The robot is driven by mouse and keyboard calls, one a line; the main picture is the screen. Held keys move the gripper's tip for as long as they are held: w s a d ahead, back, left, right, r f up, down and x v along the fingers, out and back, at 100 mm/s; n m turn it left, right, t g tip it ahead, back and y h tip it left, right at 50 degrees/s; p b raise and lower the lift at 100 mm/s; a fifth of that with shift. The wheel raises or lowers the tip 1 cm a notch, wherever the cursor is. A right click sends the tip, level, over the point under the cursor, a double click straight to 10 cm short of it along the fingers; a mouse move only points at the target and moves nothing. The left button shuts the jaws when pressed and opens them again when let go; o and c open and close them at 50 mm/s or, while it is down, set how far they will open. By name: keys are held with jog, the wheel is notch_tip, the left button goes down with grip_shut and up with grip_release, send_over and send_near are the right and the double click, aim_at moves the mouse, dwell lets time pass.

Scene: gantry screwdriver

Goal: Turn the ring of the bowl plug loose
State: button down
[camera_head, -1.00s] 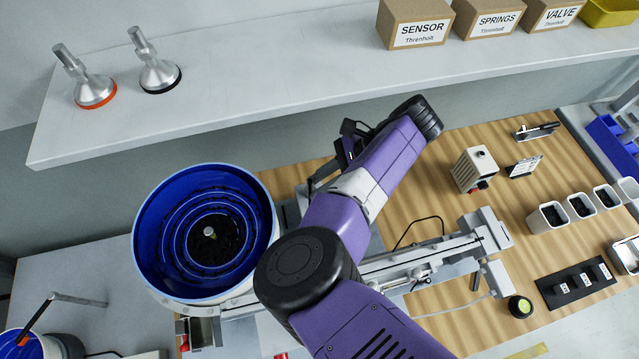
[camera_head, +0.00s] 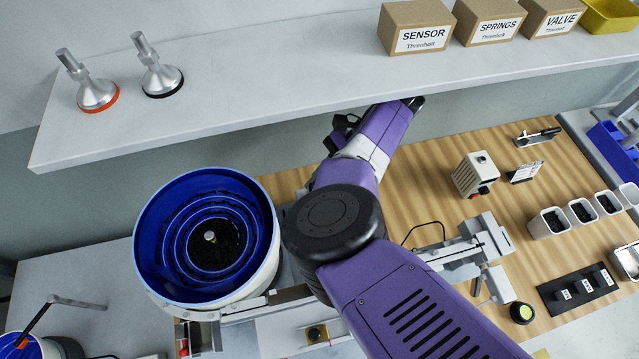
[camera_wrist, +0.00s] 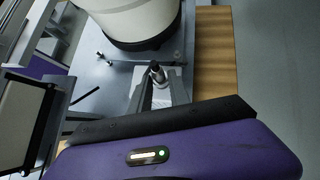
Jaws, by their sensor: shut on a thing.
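In the wrist view the fingertips of my gripper (camera_wrist: 154,82) are close together around a small round metal plug with a ring (camera_wrist: 157,71). It stands on a grey metal plate just in front of the bowl's dark foot. The fingers partly hide the plug, so how far its ring is turned cannot be seen. The bowl feeder (camera_head: 207,237) is white outside and blue inside, with dark parts in it. Its white outer wall also shows in the wrist view (camera_wrist: 135,15). In the head view my arm hides my gripper and the plug.
A linear rail (camera_head: 465,255) runs right from the bowl on the wooden table (camera_head: 430,165). A grey shelf (camera_head: 280,75) above the table carries two metal feet and labelled boxes. A beige box (camera_head: 473,175) and several small bins stand at the right.

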jog(key=shift+s, duration=0.1)
jog(key=c, duration=1.2)
grip_release()
